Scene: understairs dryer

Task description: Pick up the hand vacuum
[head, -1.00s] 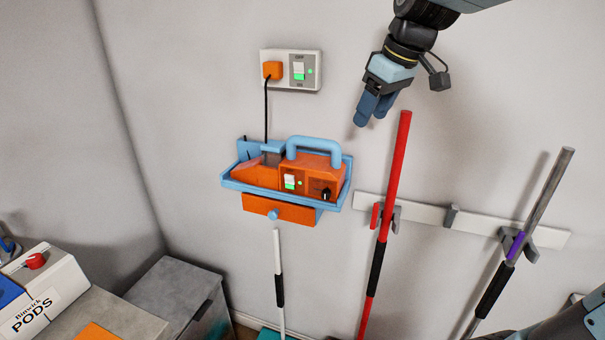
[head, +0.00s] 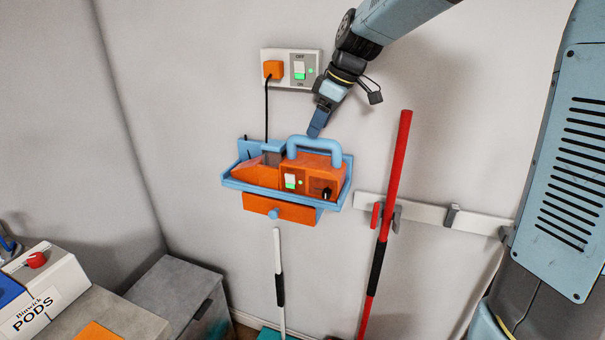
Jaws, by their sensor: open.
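The hand vacuum (head: 312,176) is an orange body with a blue loop handle (head: 316,145) on top, a lit switch and a dark knob on its front. It sits in a blue wall tray (head: 250,188) with an orange drawer below. My gripper (head: 316,134) points down with its blue fingertips at the top of the handle. It holds nothing that I can see. One finger mostly hides the other, and I cannot tell if they touch the handle.
A wall socket (head: 312,60) with an orange plug (head: 273,70) and black cord is above the tray. A red pole (head: 398,160) hangs from a white rail (head: 480,222) at right. A white pole (head: 278,260) stands below. A Pods box (head: 60,280) is at lower left.

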